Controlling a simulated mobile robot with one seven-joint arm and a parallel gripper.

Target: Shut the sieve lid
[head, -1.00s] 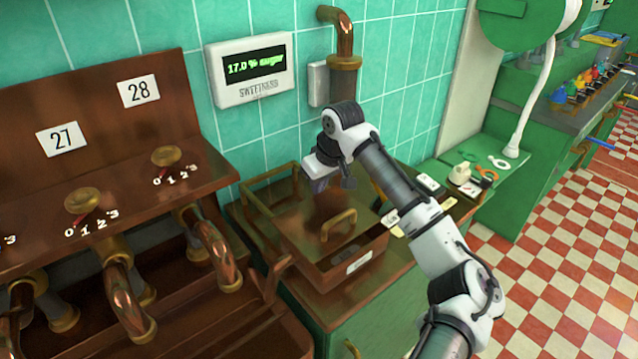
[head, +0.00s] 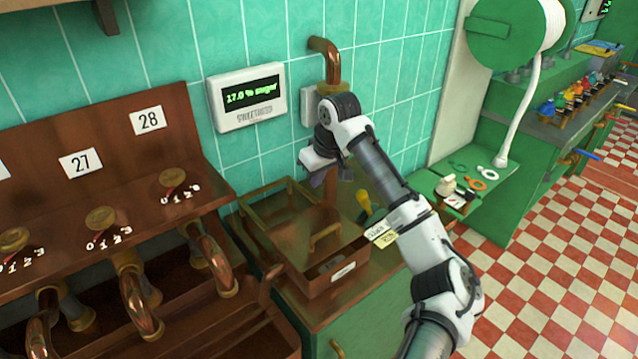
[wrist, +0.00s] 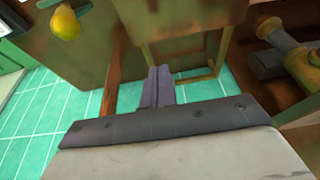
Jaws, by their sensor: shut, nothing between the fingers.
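The sieve looks like a copper box (head: 308,285) with a white label on its front, on the counter beside the wall. A copper panel with a brass handle (head: 325,238) is on its top; I take this to be the lid. A dark patch shows near the front edge, and I cannot tell how far the lid is open. A brass frame (head: 262,196) stands around the back and left; it also shows in the wrist view (wrist: 213,72). My gripper (head: 318,182) is shut and empty above the back of the box, apart from the handle. Its fingers (wrist: 158,72) show together in the wrist view.
A copper pipe (head: 331,62) comes from the wall behind my gripper. A yellow-handled thing (head: 365,203) and small cards (head: 381,233) are right of the box. Copper spouts (head: 212,262) are at left. A green bench (head: 470,215) with small items is at right.

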